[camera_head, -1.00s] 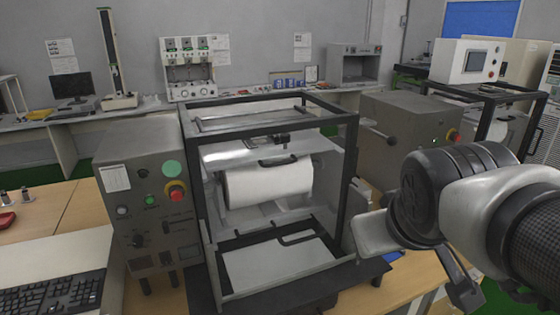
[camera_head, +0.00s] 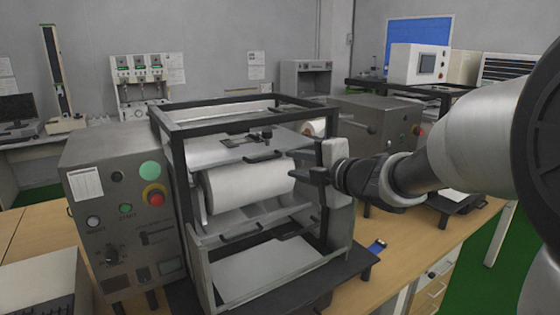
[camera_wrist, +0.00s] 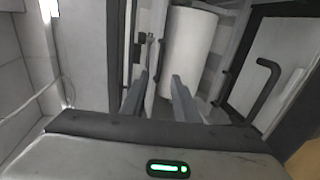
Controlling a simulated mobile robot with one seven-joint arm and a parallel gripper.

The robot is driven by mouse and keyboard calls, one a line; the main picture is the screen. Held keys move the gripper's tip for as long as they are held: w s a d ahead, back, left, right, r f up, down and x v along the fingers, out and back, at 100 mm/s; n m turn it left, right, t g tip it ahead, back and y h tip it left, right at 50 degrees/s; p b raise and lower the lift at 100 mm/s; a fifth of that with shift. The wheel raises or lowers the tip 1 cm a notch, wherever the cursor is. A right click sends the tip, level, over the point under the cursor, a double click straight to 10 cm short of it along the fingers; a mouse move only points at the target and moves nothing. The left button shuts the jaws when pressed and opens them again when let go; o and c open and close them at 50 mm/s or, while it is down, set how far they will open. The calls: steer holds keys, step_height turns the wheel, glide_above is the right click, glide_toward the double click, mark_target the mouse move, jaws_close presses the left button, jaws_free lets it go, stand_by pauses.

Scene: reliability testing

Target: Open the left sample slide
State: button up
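The left machine is an open black frame (camera_head: 178,165) around a white roll (camera_head: 250,190). A metal plate (camera_head: 215,152) with a black handle (camera_head: 262,156) lies above the roll. A lower pale slide plate (camera_head: 265,272) sits below, with a dark handle (camera_head: 240,230) near it. My gripper (camera_head: 308,170) is at the frame's right front, pointing left towards the upper handle. In the wrist view, my gripper (camera_wrist: 160,98) has two fingers apart with nothing between them. The white roll (camera_wrist: 188,50) and a black handle (camera_wrist: 266,75) lie beyond. I cannot tell whether the fingers touch anything.
A control box (camera_head: 115,210) with a red button adjoins the frame on the left. A second machine's grey box (camera_head: 375,130) stands behind at right. A small blue object (camera_head: 377,246) lies on the wooden table (camera_head: 410,235), which is clear at right front.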

mark_target(269, 159)
steer(key=x, duration=1.3)
steer(key=shift+w+a+f, duration=0.15)
steer(key=shift+w+a, duration=0.05)
steer(key=shift+w, duration=0.1)
steer(key=shift+c, duration=0.3)
steer(key=shift+f, duration=0.1)
jaws_close()
